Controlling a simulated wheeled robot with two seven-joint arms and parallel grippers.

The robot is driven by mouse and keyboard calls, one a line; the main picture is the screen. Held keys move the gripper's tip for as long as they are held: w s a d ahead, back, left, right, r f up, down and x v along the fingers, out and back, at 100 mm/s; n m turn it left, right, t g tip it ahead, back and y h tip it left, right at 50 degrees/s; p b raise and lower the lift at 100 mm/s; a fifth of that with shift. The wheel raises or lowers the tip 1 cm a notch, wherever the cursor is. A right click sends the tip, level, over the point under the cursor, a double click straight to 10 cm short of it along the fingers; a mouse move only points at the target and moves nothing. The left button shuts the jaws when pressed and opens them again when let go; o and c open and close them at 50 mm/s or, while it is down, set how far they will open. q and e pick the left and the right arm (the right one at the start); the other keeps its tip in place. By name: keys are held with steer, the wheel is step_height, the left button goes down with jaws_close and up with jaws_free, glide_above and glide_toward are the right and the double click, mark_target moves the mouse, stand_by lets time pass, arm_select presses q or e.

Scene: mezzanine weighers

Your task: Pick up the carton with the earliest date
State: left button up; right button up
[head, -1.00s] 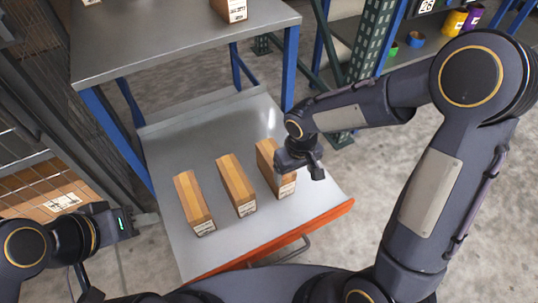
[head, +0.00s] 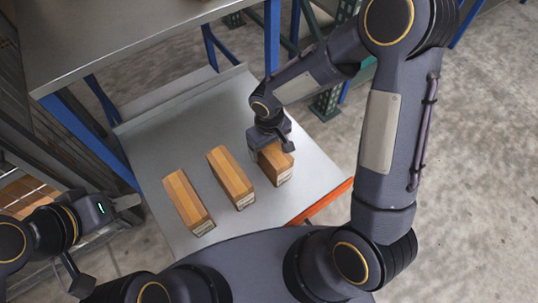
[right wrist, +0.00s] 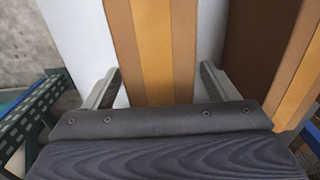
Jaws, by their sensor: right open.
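Three brown cartons with a lighter stripe lie side by side on a grey drawer-like shelf (head: 165,120): the left carton (head: 188,201), the middle carton (head: 230,177) and the right carton (head: 275,164). Each has a pale label on its near end; the dates are too small to read. My right gripper (head: 270,142) is over the right carton and hides its far part. In the right wrist view its open fingers (right wrist: 160,80) stand either side of that carton (right wrist: 155,40), with another carton (right wrist: 270,50) to the right. My left gripper (head: 128,202) is left of the shelf; its jaw opening is unclear.
A higher grey table (head: 110,40) on blue legs stands behind the shelf. Wire mesh and a crate stand at the left. Concrete floor lies open to the right.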

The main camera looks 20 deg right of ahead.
step_height(320, 180, down, 4)
steer(key=shift+s+r+b, duration=0.1)
steer(key=shift+r+b, duration=0.15)
steer(key=shift+b, duration=0.25)
steer(key=shift+r, duration=0.1)
steer(key=c, duration=1.4)
